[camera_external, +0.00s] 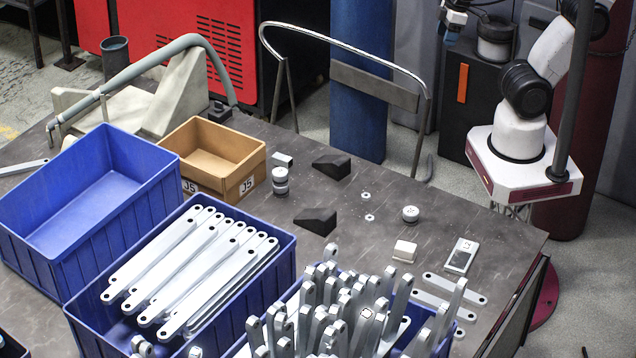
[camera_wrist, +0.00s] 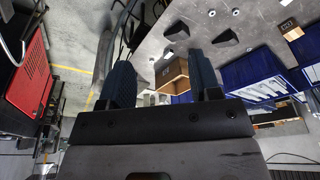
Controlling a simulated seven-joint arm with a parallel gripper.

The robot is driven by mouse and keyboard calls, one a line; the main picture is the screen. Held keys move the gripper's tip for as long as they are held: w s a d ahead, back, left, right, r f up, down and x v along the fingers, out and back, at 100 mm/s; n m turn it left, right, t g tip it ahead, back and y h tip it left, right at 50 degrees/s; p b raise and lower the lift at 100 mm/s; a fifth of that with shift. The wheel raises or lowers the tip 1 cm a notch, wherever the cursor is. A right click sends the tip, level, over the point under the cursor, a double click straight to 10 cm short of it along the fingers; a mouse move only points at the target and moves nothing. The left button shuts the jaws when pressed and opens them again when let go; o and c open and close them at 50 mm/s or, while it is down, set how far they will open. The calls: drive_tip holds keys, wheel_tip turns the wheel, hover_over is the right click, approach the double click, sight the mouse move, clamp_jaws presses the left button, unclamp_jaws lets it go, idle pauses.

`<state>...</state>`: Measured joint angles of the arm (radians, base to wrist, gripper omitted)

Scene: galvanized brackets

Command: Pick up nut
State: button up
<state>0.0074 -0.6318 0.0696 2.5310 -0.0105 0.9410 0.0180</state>
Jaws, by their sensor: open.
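Two small silver nuts lie flat and apart on the dark metal table. One nut (camera_external: 365,195) lies farther back and the other nut (camera_external: 369,217) a little nearer, right of the black wedges. In the wrist view two small bright rings, which look like the nuts, lie near the top edge, one ring (camera_wrist: 211,13) left of the other ring (camera_wrist: 236,12). My gripper (camera_wrist: 162,76) is open and empty, its dark blue fingers apart. It is well away from the nuts, and they are not between its fingers. In the external view only part of it seems to show at the top right.
Black wedges (camera_external: 332,167) (camera_external: 316,221) stand left of the nuts. A round silver part (camera_external: 410,214) and a pale block (camera_external: 404,251) stand to the right. A cardboard box (camera_external: 213,154) and blue bins (camera_external: 88,205) with metal brackets take up the left and front. The table around the nuts is clear.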

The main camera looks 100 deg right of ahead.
drive_tip(key=w+a+f, duration=0.2)
drive_tip(key=w+f, duration=0.1)
drive_tip(key=w, duration=0.3)
drive_tip(key=w+a+f, duration=0.2)
drive_tip(key=w+f, duration=0.1)
drive_tip(key=w, duration=0.3)
drive_tip(key=g, duration=0.3)
approach(365, 196)
drive_tip(key=shift+s+d, duration=0.35)
drive_tip(key=shift+d, duration=0.45)
drive_tip(key=shift+w+a+f, duration=0.1)
drive_tip(key=shift+a+f, duration=0.15)
drive_tip(key=shift+f, duration=0.25)
drive_tip(key=shift+f, duration=0.15)
drive_tip(key=shift+f, duration=1.15)
drive_tip(key=shift+s+a+f, duration=0.1)
drive_tip(key=shift+f, duration=1.2)
drive_tip(key=shift+s+f, duration=0.1)
drive_tip(key=shift+f, duration=1.2)
